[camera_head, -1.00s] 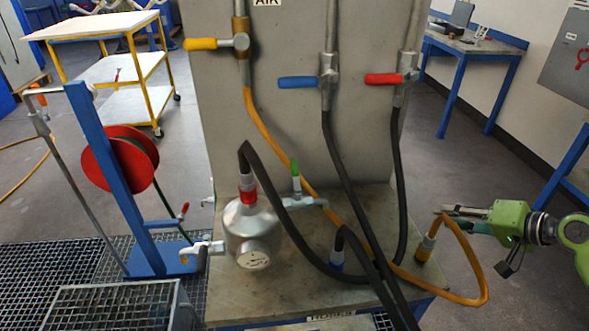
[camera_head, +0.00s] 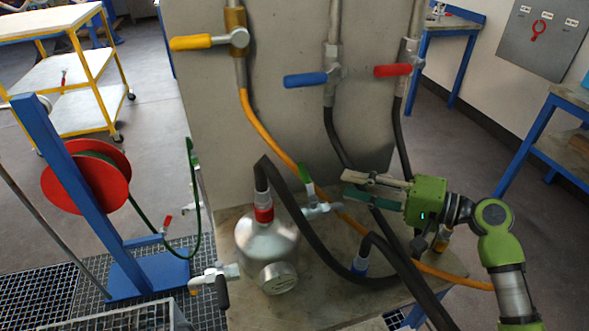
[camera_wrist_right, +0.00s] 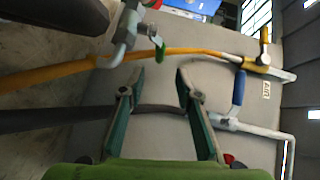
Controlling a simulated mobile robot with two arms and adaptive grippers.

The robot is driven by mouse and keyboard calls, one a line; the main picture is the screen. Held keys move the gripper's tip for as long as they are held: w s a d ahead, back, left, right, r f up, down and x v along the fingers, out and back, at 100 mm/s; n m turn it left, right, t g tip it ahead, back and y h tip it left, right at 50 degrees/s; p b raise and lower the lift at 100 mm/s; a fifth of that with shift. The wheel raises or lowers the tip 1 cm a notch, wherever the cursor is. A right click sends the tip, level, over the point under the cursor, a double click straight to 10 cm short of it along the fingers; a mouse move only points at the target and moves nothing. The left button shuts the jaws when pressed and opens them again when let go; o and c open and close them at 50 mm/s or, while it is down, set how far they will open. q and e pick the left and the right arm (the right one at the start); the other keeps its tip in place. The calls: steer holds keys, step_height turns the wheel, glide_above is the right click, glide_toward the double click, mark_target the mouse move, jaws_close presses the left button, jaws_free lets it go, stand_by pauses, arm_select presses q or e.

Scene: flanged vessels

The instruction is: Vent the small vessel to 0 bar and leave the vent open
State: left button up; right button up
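The small vessel (camera_head: 262,243) is a silvery metal pot on the table, with a red-collared black hose on top and a round gauge (camera_head: 277,278) in front. The gauge reading is too small to tell. To its right is a metal valve (camera_head: 318,211) with a green handle (camera_head: 305,178), standing up and slightly tilted. My right gripper (camera_head: 346,183) is open and empty, just right of the green handle, apart from it. In the right wrist view the green handle (camera_wrist_right: 159,48) shows beyond the open fingertips (camera_wrist_right: 160,74). My left gripper is not in view.
On the panel above are yellow (camera_head: 192,42), blue (camera_head: 305,79) and red (camera_head: 393,70) handles. Black hoses and an orange hose (camera_head: 262,130) loop close around the vessel and gripper. A black-handled valve (camera_head: 222,291) sits left of the vessel. A red hose reel (camera_head: 70,185) stands at left.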

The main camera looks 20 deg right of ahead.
mark_target(305, 175)
steer(key=p+x, duration=0.2)
steer(key=x, duration=0.9)
steer(key=shift+r+p, duration=0.1)
steer(key=shift+p, duration=0.2)
steer(key=shift+w+a, duration=0.45)
steer(key=shift+a, duration=0.1)
jaws_close()
